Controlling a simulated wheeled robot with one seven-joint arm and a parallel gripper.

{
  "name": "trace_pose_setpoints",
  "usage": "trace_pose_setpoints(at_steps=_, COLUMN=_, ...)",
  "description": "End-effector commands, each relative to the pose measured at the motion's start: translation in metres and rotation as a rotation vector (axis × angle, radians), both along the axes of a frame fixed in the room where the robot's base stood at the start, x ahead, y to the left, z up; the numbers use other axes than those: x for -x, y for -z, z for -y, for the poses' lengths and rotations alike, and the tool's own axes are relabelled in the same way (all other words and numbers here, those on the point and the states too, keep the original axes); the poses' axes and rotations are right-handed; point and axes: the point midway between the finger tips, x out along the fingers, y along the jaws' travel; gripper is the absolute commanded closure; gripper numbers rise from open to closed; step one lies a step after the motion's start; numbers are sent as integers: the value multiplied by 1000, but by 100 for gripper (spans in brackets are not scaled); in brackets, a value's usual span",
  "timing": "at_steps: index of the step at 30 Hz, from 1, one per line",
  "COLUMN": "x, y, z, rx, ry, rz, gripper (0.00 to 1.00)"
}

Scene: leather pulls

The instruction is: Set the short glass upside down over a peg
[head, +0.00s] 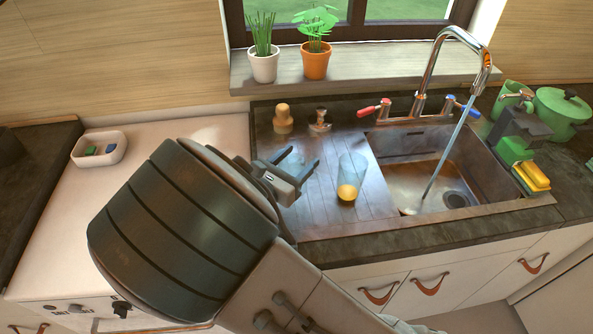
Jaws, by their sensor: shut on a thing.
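My gripper (306,172) is over the left part of the wooden drainboard (325,212), shut on a clear, bluish short glass (290,162). The fingers and wrist hide much of this glass, and I cannot tell which way up it is. A taller clear glass (351,168) with orange-yellow at its bottom stands on the board, right of my gripper. A rounded wooden knob-like thing (283,117) and a small metal-and-wood piece (320,121) stand at the back of the board. I cannot tell whether either is a peg.
The sink (405,180) is on the right, with water (447,155) running from the tap (437,65). Red (370,109) and blue (460,104) handles flank it. Potted plants stand on the sill (370,68). Green containers (562,112) and a yellow sponge (534,176) are at right.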

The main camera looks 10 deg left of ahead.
Motion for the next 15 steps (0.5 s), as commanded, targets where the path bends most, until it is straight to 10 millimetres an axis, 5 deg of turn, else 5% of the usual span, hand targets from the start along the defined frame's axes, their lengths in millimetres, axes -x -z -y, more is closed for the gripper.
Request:
trace_pose_setpoints(at_steps=6, x=0, y=28, z=0, rx=4, ry=1, rz=0, gripper=74)
trace_pose_setpoints(at_steps=15, x=0, y=34, z=0, rx=1, ry=1, rz=1, gripper=74)
